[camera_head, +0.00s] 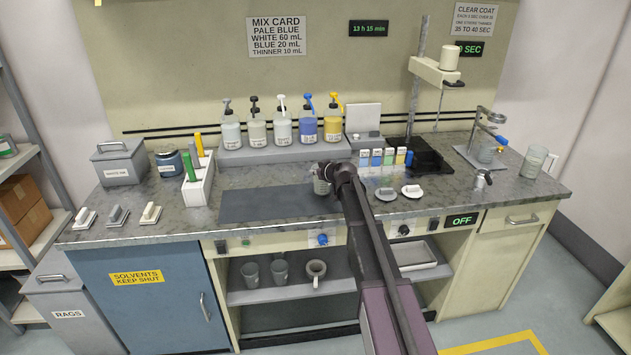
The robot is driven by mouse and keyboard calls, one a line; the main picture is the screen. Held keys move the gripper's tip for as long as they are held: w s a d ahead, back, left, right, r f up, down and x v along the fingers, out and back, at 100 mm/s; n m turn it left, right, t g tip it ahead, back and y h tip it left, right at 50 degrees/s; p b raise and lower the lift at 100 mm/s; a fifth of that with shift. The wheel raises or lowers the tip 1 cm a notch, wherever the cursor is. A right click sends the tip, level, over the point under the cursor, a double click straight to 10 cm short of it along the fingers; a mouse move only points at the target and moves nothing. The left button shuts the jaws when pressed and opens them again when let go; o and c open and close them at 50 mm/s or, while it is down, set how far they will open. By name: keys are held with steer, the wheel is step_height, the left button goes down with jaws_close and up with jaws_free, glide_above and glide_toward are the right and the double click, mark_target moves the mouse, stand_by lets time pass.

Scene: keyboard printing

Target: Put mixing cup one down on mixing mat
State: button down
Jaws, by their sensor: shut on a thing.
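The mixing mat (262,204) is a dark grey rectangle lying on the stone-look worktop, in front of the pump bottles. Mixing cup one (321,187) is a small grey, see-through cup at the right end of the mat. My gripper (325,173) is shut on the cup, and my arm reaches in from the lower right. The cup looks upright. I cannot tell whether its base touches the mat or hangs just above it. The fingers and part of the cup are hidden by my wrist.
Several pump bottles (283,130) stand on a raised ledge behind the mat. A white rack with markers (197,180) stands to the left. Small lidded pieces (411,191) and colour strips (376,158) lie to the right. The mat's left and middle are clear.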

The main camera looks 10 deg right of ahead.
steer(key=shift+f+b, duration=1.1)
steer(key=shift+f, duration=0.3)
steer(key=shift+f, duration=0.15)
steer(key=c, duration=0.8)
jaws_free()
steer(key=p, duration=0.5)
glide_toward(315, 178)
steer(key=v, duration=0.2)
steer(key=shift+s+d, duration=0.15)
steer(key=shift+s, duration=0.1)
